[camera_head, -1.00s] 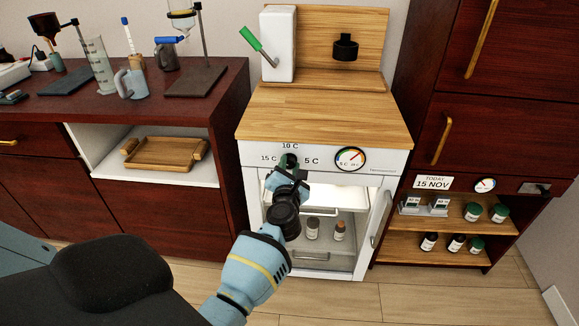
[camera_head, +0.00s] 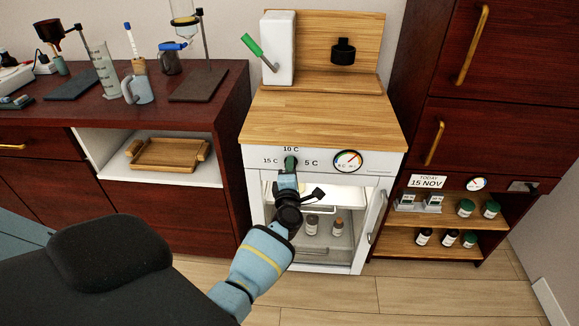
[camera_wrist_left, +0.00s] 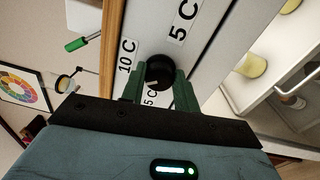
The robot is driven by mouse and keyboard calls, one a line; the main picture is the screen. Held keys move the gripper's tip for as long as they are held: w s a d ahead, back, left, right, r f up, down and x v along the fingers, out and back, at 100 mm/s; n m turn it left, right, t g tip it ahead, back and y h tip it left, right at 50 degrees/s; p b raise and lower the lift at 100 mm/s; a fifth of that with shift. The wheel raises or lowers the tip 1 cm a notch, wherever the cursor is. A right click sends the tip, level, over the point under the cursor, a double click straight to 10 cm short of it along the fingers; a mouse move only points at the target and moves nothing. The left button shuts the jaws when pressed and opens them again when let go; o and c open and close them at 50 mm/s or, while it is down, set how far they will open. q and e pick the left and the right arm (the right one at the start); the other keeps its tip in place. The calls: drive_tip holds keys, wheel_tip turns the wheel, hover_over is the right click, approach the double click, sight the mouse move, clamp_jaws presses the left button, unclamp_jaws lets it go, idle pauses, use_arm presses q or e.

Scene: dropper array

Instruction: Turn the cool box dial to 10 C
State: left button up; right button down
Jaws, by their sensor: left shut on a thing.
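The cool box (camera_head: 372,161) is a white cabinet under a wooden top. Its dial (camera_wrist_left: 160,72) is a small black knob between the labels 15 C, 10 C (camera_wrist_left: 128,56) and 5 C (camera_wrist_left: 182,22). My left gripper (camera_head: 290,164) reaches up to the dial from below; in the left wrist view its green fingers (camera_wrist_left: 158,84) are shut on the knob. A pale mark shows on the knob's side nearer the partly covered 15 C label; its exact setting is hard to tell. A round gauge (camera_head: 347,161) sits right of the dial. My right gripper is not in view.
A dark red counter (camera_head: 222,112) stands left and shelves with jars (camera_head: 430,245) stand right. The floor in front is clear.

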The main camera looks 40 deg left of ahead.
use_arm(q)
drive_tip(key=shift+m+p, duration=0.95)
drive_tip(key=shift+m, duration=2.45)
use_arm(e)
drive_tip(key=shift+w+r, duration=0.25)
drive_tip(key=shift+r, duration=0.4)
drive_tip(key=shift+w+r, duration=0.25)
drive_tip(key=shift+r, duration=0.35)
use_arm(q)
drive_tip(key=o, duration=1)
drive_tip(key=shift+f, duration=0.1)
drive_tip(key=shift+c, duration=0.2)
drive_tip(key=p+v, duration=0.1)
drive_tip(key=v, duration=0.6)
drive_tip(key=shift+s, duration=0.4)
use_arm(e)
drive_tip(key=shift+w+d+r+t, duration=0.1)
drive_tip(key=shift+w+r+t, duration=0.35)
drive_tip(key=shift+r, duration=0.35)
